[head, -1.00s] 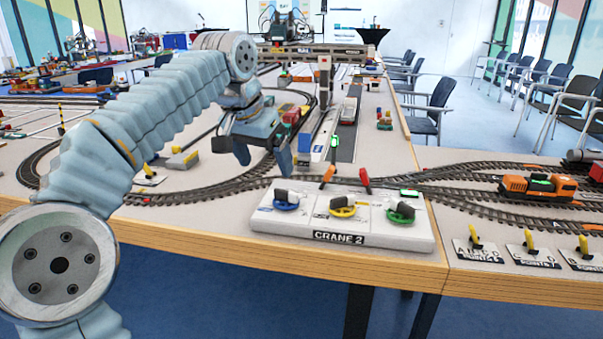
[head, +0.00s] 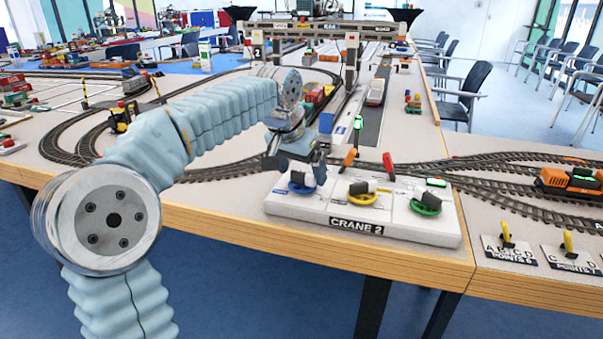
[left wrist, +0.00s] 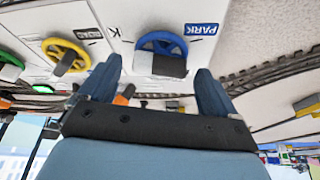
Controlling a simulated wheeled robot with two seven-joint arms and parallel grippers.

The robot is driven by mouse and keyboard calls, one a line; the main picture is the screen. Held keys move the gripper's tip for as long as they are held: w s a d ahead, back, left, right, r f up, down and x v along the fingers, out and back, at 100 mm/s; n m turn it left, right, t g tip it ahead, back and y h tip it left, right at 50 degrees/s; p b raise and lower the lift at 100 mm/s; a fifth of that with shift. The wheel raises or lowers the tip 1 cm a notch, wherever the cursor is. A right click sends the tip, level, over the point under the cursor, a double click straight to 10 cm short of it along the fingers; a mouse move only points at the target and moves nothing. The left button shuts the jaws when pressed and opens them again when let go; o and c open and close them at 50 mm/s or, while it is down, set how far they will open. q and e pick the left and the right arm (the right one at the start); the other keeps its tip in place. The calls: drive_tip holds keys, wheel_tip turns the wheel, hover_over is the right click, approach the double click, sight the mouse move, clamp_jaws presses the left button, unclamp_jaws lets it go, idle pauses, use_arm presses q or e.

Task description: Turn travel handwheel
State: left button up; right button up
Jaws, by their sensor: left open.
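The white Crane 2 control box (head: 285,208) stands at the table's front edge and carries three handwheels with grey knobs. The blue handwheel (head: 301,187) is at the left, the yellow one (head: 363,199) in the middle, the green one (head: 426,207) at the right. I cannot read which is marked travel. My left gripper (head: 297,166) is open over the blue wheel. In the left wrist view the blue wheel (left wrist: 162,40) and its grey knob (left wrist: 159,65) lie between the spread fingers (left wrist: 158,70), beside a PARK label (left wrist: 201,29). Contact cannot be told. My right gripper is out of view.
An orange lever (head: 350,157) and a red lever (head: 389,165) stand just behind the box. Tracks run behind and to the right, with an orange locomotive (head: 568,182). The gantry crane (head: 352,55) stands farther back. Point switches (head: 507,240) are at the right.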

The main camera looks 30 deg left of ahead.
use_arm(q)
drive_tip(key=shift+w+f, duration=0.2)
drive_tip(key=shift+f, duration=0.25)
drive_tip(key=shift+c, duration=0.3)
drive_tip(key=c, duration=1)
